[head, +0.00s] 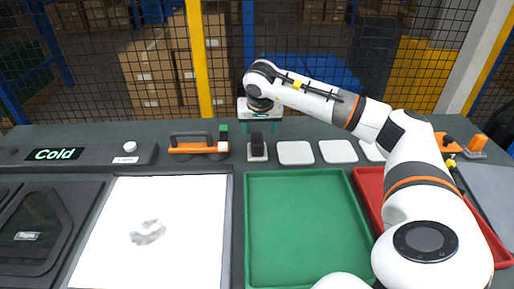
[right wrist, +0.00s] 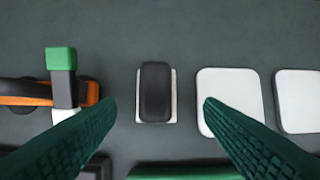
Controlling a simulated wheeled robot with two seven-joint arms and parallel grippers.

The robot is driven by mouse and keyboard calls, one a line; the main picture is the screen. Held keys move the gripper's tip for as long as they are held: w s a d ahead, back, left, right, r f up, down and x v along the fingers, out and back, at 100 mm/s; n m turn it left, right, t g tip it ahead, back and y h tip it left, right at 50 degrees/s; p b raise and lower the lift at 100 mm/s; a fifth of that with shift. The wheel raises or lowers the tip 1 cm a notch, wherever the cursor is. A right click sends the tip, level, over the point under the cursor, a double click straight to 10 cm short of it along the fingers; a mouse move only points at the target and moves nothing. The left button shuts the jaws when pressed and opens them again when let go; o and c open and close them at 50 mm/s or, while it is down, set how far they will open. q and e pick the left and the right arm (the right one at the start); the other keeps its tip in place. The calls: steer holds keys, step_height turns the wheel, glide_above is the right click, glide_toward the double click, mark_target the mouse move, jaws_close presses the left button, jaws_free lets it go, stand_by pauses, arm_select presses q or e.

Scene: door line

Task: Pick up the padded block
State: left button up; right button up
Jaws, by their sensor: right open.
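The padded block (head: 257,143) is a small black block with a rounded top, upright on a pale base plate at the back of the worktop. In the right wrist view the black block (right wrist: 155,90) shows from above, on its pale base. My right gripper (head: 258,127) is open, pointing down just above or around the block's upper end. In the right wrist view the fingertips of my right gripper (right wrist: 160,104) lie on either side of the block, apart from it in the picture. My left gripper is not in view.
Left of the block stands an orange-and-black handled item (head: 198,147) with a green-topped post (head: 223,137). White square pads (head: 296,153) lie to the right. A green tray (head: 300,220) is in front, a red tray (head: 366,190) beside it. A wire fence stands behind.

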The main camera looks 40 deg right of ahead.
mark_target(257, 138)
steer(key=x, duration=0.6)
steer(key=p+x, duration=0.1)
steer(key=x, duration=0.2)
steer(key=shift+w+a, duration=0.1)
steer(key=shift+w, duration=0.25)
steer(key=shift+r, duration=0.1)
steer(key=shift+c, duration=0.5)
steer(key=c, duration=0.6)
